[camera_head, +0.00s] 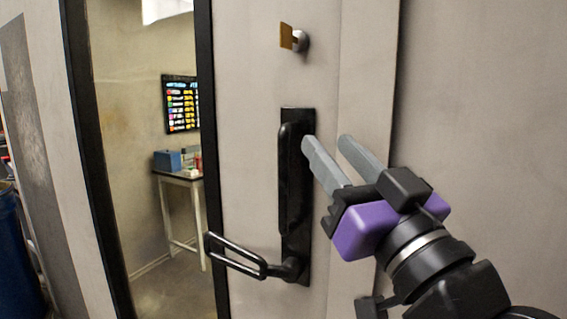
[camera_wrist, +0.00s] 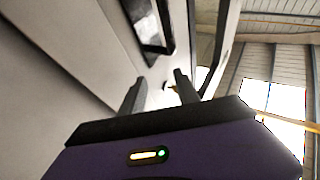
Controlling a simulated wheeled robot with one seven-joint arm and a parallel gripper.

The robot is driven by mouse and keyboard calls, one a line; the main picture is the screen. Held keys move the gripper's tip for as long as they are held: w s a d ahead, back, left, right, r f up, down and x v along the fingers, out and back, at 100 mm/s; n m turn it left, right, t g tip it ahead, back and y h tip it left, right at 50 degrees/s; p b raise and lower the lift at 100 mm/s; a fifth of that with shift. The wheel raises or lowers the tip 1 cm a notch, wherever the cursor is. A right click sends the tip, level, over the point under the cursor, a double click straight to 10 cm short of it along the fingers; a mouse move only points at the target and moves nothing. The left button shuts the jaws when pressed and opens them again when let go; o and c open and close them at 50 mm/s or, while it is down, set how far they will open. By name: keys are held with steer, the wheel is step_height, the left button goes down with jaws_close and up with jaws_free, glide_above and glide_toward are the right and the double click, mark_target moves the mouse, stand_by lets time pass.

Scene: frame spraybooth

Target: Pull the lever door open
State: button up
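The pale door (camera_head: 250,90) fills the middle of the head view. It carries a tall black handle plate (camera_head: 303,235) with an upright black pull bar (camera_head: 284,180). A black looped lever (camera_head: 236,256) sticks out leftward, about level, from the plate's lower end. My gripper (camera_head: 327,140) is open, its grey fingers beside the plate's upper right, above and right of the lever. I see nothing between the fingers in the head view. In the wrist view my gripper (camera_wrist: 158,88) is also open, with black handle hardware (camera_wrist: 148,22) above; the lever cannot be made out there.
A brass key-like piece (camera_head: 287,37) on a round lock projects above the plate. Left of it, a black-framed opening or pane shows a room with a small table (camera_head: 183,176) and a wall board (camera_head: 181,104). A plain pale wall (camera_head: 480,100) stands on the right.

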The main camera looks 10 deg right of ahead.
step_height(320, 180, up, 4)
steer(key=a+f+n+g, duration=0.1)
steer(key=g, duration=0.4)
glide_toward(286, 167)
steer(key=w, duration=0.3)
steer(key=w+a+p, duration=0.1)
steer(key=p, duration=0.2)
steer(key=shift+w+r+n, duration=0.1)
steer(key=shift+r+n, duration=0.1)
steer(key=shift+n, duration=0.1)
steer(key=w+p, duration=0.1)
steer(key=p, duration=0.2)
steer(key=shift+w+a, duration=0.1)
steer(key=shift+a, duration=0.15)
steer(key=shift+f+p+x, duration=0.15)
steer(key=shift+p+x, duration=0.05)
steer(key=shift+x, duration=1.15)
steer(key=shift+f+p+x, duration=0.15)
steer(key=shift+x, duration=1.15)
jaws_close()
